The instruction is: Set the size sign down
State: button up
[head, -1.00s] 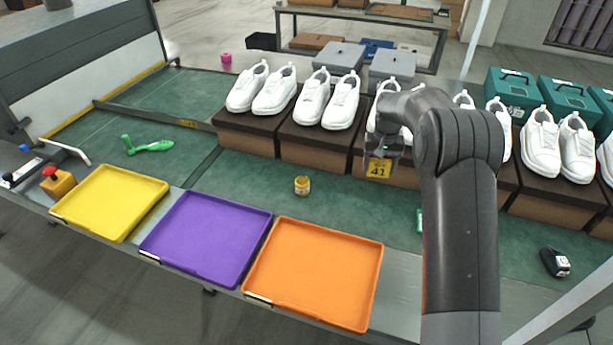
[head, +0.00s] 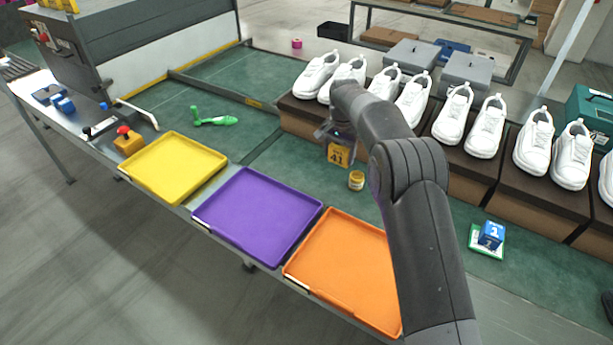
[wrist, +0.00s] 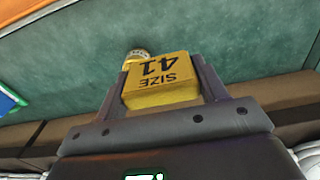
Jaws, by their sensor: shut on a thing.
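The yellow size sign (head: 338,154), marked 41, hangs in my gripper (head: 335,140) in front of the row of brown shoe boxes. In the wrist view the sign (wrist: 160,82) sits between the two fingers of my gripper (wrist: 162,88), its "SIZE 41" face showing upside down. My gripper is shut on it. In the head view the sign looks held above the green belt; its exact height is hard to tell. Part of my gripper is hidden behind my arm.
A small yellow jar (head: 356,181) stands on the green belt (head: 300,180) close to the sign. Yellow (head: 172,166), purple (head: 258,216) and orange (head: 345,270) trays line the front edge. White shoes (head: 455,115) stand on the boxes. A blue cube (head: 491,235) is at right.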

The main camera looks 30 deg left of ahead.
jog(key=a+f, duration=0.2)
jog(key=a, duration=0.1)
jog(key=s+a+f, duration=0.1)
jog(key=a+f, duration=0.1)
jog(key=a, duration=0.2)
jog(key=s+a+f, duration=0.1)
jog(key=a+f, duration=0.1)
jog(key=a, duration=0.1)
jog(key=shift+s+a+f, duration=0.2)
jog(key=shift+f, duration=2.05)
jog(key=shift+f, duration=0.15)
jog(key=o, duration=1)
jog(key=shift+r, duration=3.9)
